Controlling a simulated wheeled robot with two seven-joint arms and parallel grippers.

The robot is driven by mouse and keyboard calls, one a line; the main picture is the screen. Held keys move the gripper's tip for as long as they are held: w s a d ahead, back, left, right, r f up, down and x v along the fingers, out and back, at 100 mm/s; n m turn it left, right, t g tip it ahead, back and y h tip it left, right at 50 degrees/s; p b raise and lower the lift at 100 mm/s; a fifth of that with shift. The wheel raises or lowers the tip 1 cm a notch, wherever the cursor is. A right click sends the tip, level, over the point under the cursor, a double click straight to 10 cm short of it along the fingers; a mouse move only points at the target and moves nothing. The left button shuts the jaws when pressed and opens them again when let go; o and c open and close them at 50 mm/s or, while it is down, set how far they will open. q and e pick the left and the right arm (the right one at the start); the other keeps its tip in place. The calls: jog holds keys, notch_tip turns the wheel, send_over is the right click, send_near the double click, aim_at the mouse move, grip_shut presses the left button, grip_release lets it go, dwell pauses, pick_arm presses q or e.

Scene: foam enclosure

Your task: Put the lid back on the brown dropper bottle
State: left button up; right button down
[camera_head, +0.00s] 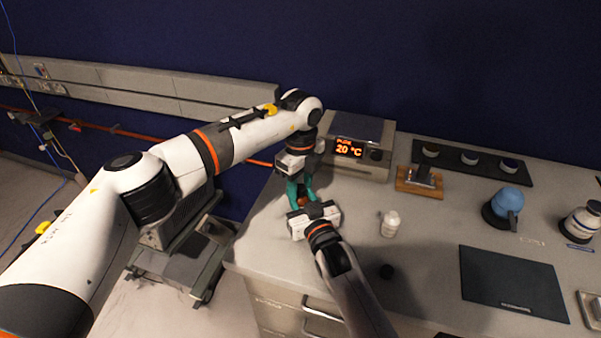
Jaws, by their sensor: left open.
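My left gripper (299,190) reaches down over the left part of the bench, its teal fingers apart. My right gripper (306,202) comes up from the bottom of the view and meets it there, its fingers mostly hidden by the overlap. A small reddish-brown patch, perhaps the brown dropper bottle (299,201), shows between the teal fingers. Most of it is hidden, and I cannot tell which gripper touches it.
A white bottle (390,224) stands right of the grippers. Behind are a heater with a "20 °C" display (358,150) and a wooden-based stand (419,183). A blue flask (508,205), a dark mat (512,282) and a white jar (581,221) are at right. The bench's middle is mostly clear.

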pick_arm(q)
grip_shut()
dwell(0.6)
